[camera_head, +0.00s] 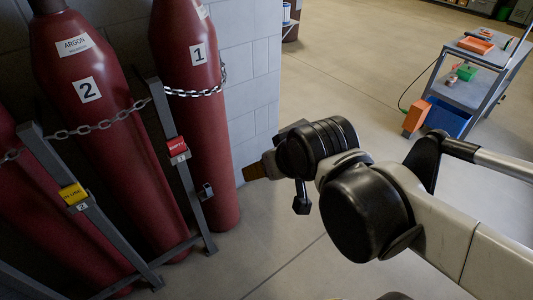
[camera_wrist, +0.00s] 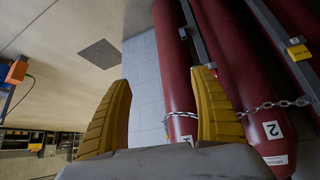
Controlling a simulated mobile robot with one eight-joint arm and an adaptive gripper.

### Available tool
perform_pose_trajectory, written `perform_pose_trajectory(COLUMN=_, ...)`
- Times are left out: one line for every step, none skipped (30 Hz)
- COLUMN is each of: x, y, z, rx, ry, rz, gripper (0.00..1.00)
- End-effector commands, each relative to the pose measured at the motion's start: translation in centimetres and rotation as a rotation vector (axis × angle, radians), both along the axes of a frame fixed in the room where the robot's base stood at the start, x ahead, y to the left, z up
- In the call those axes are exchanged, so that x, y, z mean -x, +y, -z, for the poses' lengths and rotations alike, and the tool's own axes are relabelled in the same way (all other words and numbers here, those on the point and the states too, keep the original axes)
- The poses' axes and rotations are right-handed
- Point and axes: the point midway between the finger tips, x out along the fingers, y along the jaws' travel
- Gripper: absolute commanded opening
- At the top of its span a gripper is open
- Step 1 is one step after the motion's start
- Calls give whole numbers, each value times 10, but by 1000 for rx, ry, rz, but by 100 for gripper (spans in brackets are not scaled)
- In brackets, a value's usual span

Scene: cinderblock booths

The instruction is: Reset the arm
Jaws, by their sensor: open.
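My arm reaches in from the right in the head view, and my gripper (camera_head: 258,171) points left toward the red gas cylinders. In the head view the gripper is mostly hidden behind my wrist, with a yellow-brown fingertip showing. In the wrist view my gripper (camera_wrist: 163,90) shows two yellow ribbed fingers spread wide apart. Nothing is between them. Behind the gap are a pale block wall (camera_wrist: 143,75) and red cylinder 1 (camera_head: 195,110), which stands apart from the fingers as far as I can tell.
Red argon cylinder 2 (camera_head: 100,110) stands chained in a grey rack (camera_head: 180,165) with a red tag (camera_head: 177,146) and a yellow tag (camera_head: 73,194). A grey cart (camera_head: 465,90) with an orange tray (camera_head: 476,45) stands at the upper right. The floor (camera_head: 330,75) between is clear.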

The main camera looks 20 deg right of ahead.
Motion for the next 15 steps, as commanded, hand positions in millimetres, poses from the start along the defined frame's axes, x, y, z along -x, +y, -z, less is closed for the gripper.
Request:
perform_pose_trajectory(x=16, y=-5, z=2, rx=0, ry=18, rz=12, gripper=73)
perform_pose_trajectory(x=23, y=-7, z=3, rx=0, ry=28, rz=17, gripper=73)
perform_pose_trajectory(x=30, y=-9, z=4, rx=0, ry=39, rz=22, gripper=73)
perform_pose_trajectory(x=35, y=-10, z=5, rx=0, ry=45, rz=24, gripper=73)
perform_pose_trajectory(x=38, y=-11, z=6, rx=0, ry=50, rz=27, gripper=73)
perform_pose_trajectory(x=42, y=-12, z=6, rx=0, ry=55, rz=29, gripper=73)
perform_pose_trajectory(x=44, y=-12, z=7, rx=0, ry=58, rz=31, gripper=73)
perform_pose_trajectory(x=45, y=-13, z=7, rx=-1, ry=59, rz=32, gripper=73)
perform_pose_trajectory(x=45, y=-13, z=7, rx=-1, ry=60, rz=32, gripper=73)
perform_pose_trajectory(x=45, y=-13, z=7, rx=0, ry=61, rz=32, gripper=73)
perform_pose_trajectory(x=45, y=-13, z=7, rx=-1, ry=60, rz=32, gripper=73)
perform_pose_trajectory(x=45, y=-12, z=7, rx=-1, ry=60, rz=32, gripper=73)
perform_pose_trajectory(x=45, y=-12, z=7, rx=-1, ry=60, rz=32, gripper=73)
perform_pose_trajectory(x=45, y=-12, z=7, rx=-1, ry=60, rz=32, gripper=73)
perform_pose_trajectory(x=45, y=-12, z=7, rx=-1, ry=59, rz=32, gripper=73)
